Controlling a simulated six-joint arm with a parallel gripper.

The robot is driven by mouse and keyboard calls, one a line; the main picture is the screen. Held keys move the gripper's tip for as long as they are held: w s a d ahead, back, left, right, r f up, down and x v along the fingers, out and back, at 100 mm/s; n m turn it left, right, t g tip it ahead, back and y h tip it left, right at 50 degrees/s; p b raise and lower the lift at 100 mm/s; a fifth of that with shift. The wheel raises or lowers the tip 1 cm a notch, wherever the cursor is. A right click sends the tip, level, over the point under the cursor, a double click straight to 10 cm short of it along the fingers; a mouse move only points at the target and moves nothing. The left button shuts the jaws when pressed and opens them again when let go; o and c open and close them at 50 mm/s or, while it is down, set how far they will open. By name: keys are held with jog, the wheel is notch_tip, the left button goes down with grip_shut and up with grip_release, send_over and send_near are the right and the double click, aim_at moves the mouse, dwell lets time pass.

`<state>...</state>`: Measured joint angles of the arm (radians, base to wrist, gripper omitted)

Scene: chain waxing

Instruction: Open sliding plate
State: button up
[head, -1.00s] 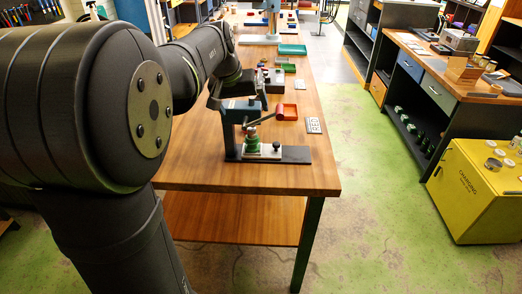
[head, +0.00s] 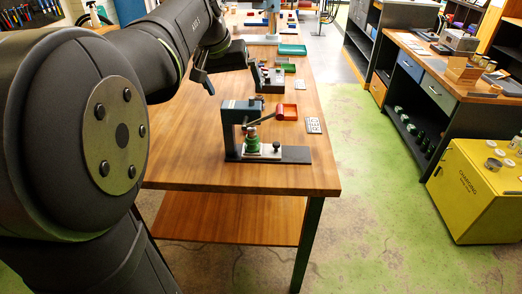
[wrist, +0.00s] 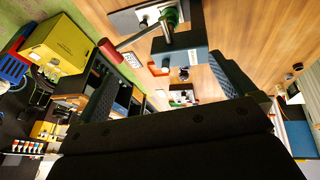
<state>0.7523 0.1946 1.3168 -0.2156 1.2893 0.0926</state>
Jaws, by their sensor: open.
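The press has a blue upright body (head: 240,112) on a dark base plate (head: 296,155) near the table's front edge. A light metal sliding plate (head: 262,152) with a black knob (head: 276,146) lies on the base. A green round part (head: 252,140) stands at the plate's left end, below the press head. The lever (head: 262,120) slants up to the right; its red handle shows in the wrist view (wrist: 110,50). My gripper (head: 205,80) is left of and behind the press, apart from it. In the wrist view my gripper (wrist: 165,68) is open and empty.
A red tray (head: 287,112) and a white card with dark marks (head: 314,125) lie behind and right of the press. A dark box of small items (head: 270,80) stands farther back. The wooden table (head: 180,165) is clear left of the press.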

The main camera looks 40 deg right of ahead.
jog(key=shift+v, duration=0.9)
